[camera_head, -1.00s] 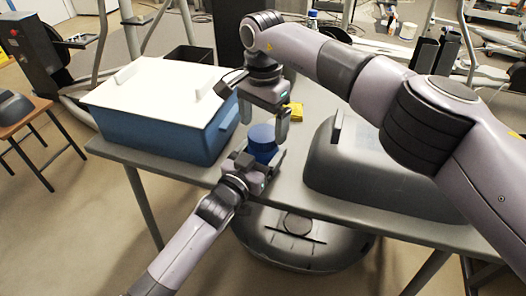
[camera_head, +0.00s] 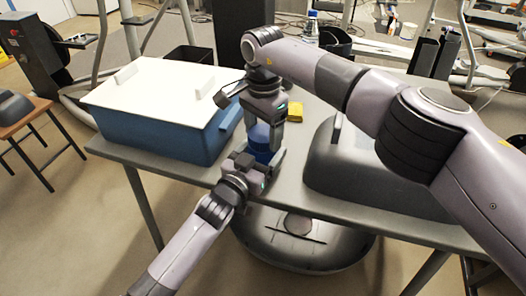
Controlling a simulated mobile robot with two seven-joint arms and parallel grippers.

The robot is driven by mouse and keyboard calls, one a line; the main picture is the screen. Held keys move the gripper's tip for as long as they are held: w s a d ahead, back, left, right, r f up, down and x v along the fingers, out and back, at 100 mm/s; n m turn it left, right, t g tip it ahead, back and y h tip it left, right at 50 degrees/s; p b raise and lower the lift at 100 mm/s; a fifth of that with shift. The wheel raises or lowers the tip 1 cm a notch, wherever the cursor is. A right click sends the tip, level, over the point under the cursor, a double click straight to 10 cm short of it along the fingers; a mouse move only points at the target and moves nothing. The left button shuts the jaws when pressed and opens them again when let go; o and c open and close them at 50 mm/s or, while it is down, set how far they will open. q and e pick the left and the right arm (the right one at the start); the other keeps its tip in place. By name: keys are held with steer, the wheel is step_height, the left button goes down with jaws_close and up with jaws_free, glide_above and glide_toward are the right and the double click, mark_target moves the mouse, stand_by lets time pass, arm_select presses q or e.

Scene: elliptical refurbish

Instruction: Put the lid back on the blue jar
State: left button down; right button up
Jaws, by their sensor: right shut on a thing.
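The blue jar (camera_head: 262,153) stands upright near the front edge of the grey table, partly hidden by both grippers. Its lid, a blue round piece (camera_head: 260,132), is at the jar's top, between the fingers of my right gripper (camera_head: 264,136). My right gripper points down from above and is shut on the lid. Whether the lid is fully seated cannot be seen. My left gripper (camera_head: 262,164) comes from the front, low at the jar, with its fingers beside it. I cannot tell if they press on it.
A blue bin with a white lid (camera_head: 155,85) stands close to the left. A dark grey case (camera_head: 350,180) stands to the right. A small yellow object (camera_head: 295,107) lies behind the jar. A bottle (camera_head: 312,24) stands at the back. The grey table (camera_head: 285,187) is bare between them.

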steer(key=m, duration=0.4)
steer(key=shift+m, duration=0.4)
steer(key=m, duration=0.4)
steer(key=shift+m, duration=0.3)
steer(key=m, duration=0.7)
steer(key=shift+m, duration=0.3)
steer(key=m, duration=0.4)
steer(key=shift+m, duration=0.3)
steer(key=m, duration=0.7)
steer(key=shift+m, duration=0.4)
steer(key=m, duration=0.4)
steer(key=o, duration=1.2)
